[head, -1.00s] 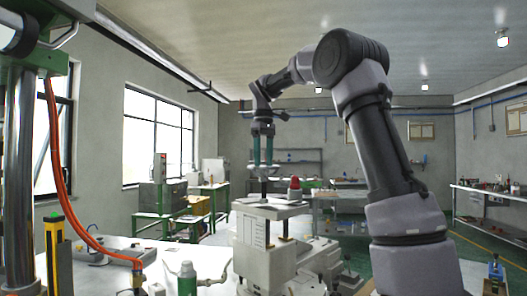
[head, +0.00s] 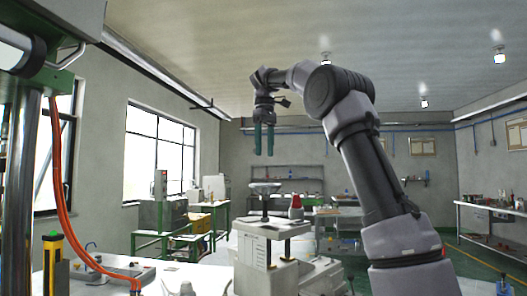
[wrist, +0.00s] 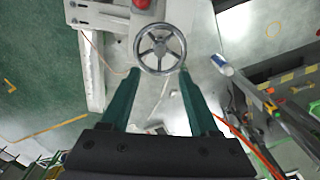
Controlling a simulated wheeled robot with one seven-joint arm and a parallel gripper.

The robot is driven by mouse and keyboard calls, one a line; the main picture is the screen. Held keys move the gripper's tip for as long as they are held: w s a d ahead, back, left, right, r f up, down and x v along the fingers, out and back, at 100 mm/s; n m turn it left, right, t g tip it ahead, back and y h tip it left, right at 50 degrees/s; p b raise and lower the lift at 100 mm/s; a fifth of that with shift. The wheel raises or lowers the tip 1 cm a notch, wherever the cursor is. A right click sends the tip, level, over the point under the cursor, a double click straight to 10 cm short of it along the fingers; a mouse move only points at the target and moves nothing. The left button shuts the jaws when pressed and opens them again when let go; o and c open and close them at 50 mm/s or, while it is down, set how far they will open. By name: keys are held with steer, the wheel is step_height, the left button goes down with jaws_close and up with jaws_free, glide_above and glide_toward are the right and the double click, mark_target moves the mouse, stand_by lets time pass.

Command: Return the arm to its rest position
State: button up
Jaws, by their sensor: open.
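My gripper (head: 264,154) hangs pointing down in the head view, with its two green fingers apart and nothing between them. It is in the air above the white wax injection machine (head: 262,262), clear of the round handwheel (head: 265,187) on the machine's top. My arm is bent, its upper links raised at the right of the head view. In the wrist view my gripper (wrist: 158,72) shows both green fingers spread, with the spoked handwheel (wrist: 160,48) beyond their tips.
A red-topped part (head: 296,203) stands beside the handwheel. A tall steel column with an orange hose (head: 62,190) stands at the left. A white worktable (head: 105,275) lies below it. A bench (head: 490,212) stands along the right wall. The air around my gripper is free.

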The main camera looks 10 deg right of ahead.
steer(key=s+d+f+m+t, duration=0.1)
steer(key=s+d+f+m, duration=0.1)
steer(key=s, duration=0.5)
steer(key=s+d+f+m+t, duration=0.1)
steer(key=s+d, duration=0.1)
steer(key=s, duration=0.4)
steer(key=s+d+f+m+t+y, duration=0.2)
steer(key=s+f+m+t, duration=0.3)
steer(key=s+f, duration=1)
steer(key=f+m, duration=0.1)
steer(key=m, duration=0.2)
steer(key=shift+m, duration=0.4)
steer(key=shift+s, duration=0.1)
